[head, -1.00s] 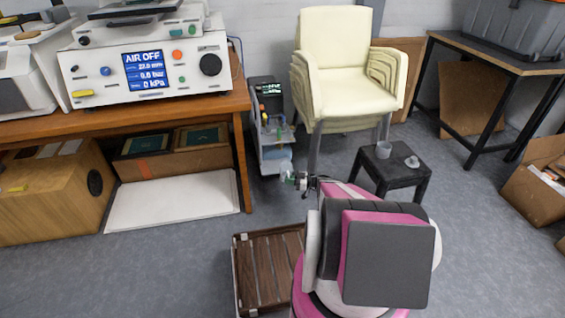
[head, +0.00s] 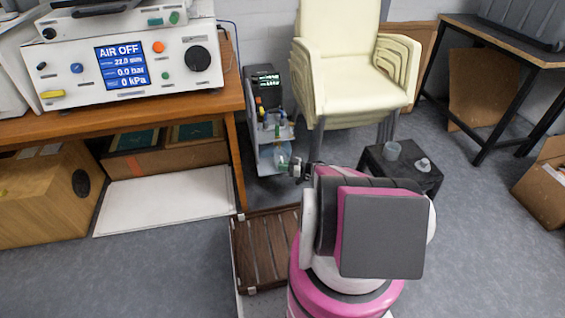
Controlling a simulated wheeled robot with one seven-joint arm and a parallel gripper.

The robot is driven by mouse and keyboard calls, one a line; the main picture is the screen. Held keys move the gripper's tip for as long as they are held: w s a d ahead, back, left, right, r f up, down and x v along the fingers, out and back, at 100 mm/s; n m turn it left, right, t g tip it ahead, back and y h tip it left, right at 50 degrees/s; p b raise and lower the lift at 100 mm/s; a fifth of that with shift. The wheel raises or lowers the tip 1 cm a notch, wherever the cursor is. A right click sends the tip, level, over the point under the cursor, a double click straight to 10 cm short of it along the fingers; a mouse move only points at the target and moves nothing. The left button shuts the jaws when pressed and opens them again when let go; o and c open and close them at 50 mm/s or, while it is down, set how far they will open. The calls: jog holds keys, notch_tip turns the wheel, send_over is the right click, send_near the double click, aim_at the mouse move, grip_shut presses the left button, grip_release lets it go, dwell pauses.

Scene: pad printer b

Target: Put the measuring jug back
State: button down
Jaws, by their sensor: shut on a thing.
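My gripper (head: 292,168) is at the front of the small cart beside the workbench, left of the stool. It is shut on a green part, small in the view, of what looks like the measuring jug (head: 282,155). The jug is clear and bluish and shows in front of the cart's lower part. Whether it touches the cart's shelf cannot be told. My arm hides the floor behind it.
The narrow cart (head: 266,158) stands between the wooden workbench (head: 150,119) and stacked cream chairs (head: 348,80). A black stool (head: 410,176) bears a translucent cup (head: 392,150) and a small white item (head: 423,164). A slatted brown crate (head: 262,250) lies on the floor.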

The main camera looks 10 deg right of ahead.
jog(key=shift+f, duration=0.1)
jog(key=c, duration=1.2)
grip_release()
